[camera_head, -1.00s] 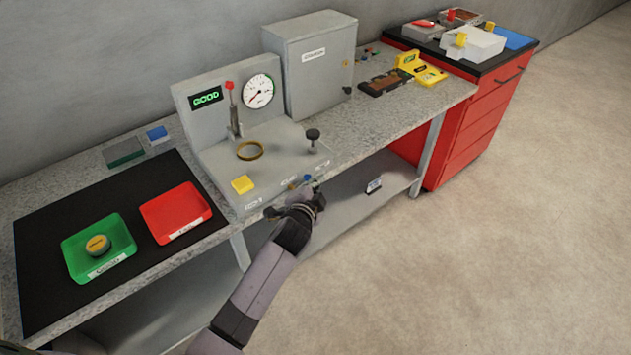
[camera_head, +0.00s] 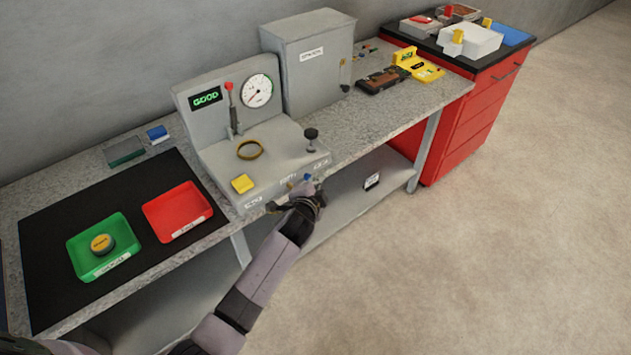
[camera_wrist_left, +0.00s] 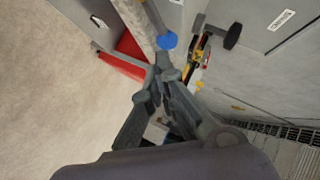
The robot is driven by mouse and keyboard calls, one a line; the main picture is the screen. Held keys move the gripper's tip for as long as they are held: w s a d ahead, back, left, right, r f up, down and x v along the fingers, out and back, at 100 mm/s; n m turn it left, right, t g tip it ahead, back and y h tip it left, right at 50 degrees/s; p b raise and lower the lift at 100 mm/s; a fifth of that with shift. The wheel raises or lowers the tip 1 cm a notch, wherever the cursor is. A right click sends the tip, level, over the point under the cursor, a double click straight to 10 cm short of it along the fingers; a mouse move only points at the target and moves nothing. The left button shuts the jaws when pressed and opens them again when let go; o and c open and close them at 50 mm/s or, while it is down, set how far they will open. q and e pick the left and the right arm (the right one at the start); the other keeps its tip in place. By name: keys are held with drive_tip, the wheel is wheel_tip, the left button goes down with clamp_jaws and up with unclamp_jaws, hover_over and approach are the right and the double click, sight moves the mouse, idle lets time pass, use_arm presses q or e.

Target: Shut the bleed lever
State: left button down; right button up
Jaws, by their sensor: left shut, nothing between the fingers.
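The grey test stand (camera_head: 215,170) on the bench has a blue-tipped lever (camera_head: 307,178) low on its front face, which I take to be the bleed lever. In the left wrist view the blue tip (camera_wrist_left: 167,41) shows just beyond my fingertips. My left gripper (camera_head: 290,193) is at the stand's front edge, right beside this lever. Its fingers (camera_wrist_left: 162,78) are shut with nothing between them. I cannot tell whether they touch the lever. The lever's body is partly hidden by the gripper. My right gripper is not in view.
The stand also carries a red-tipped lever (camera_head: 229,87), a gauge (camera_head: 257,90), a brass ring (camera_head: 250,150), a yellow block (camera_head: 243,184) and a black knob (camera_head: 311,134). A green tray (camera_head: 75,262) and red tray (camera_head: 150,222) lie left. The floor in front is clear.

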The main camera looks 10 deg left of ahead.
use_arm(q)
drive_tip(key=shift+w+d+f+m+g+y+p, duration=0.2)
drive_tip(key=shift+g+p, duration=0.25)
drive_tip(key=shift+p, duration=0.5)
drive_tip(key=shift+w+f+m+g+y+p, duration=0.1)
drive_tip(key=shift+f+m+g+y+p, duration=0.25)
drive_tip(key=shift+p, duration=0.55)
idle(1.8)
drive_tip(key=shift+s+a, duration=0.1)
drive_tip(key=shift+s+a+f+p, duration=0.1)
drive_tip(key=shift+s+a+p, duration=0.35)
drive_tip(key=shift+s, duration=0.1)
drive_tip(key=shift+d, duration=0.1)
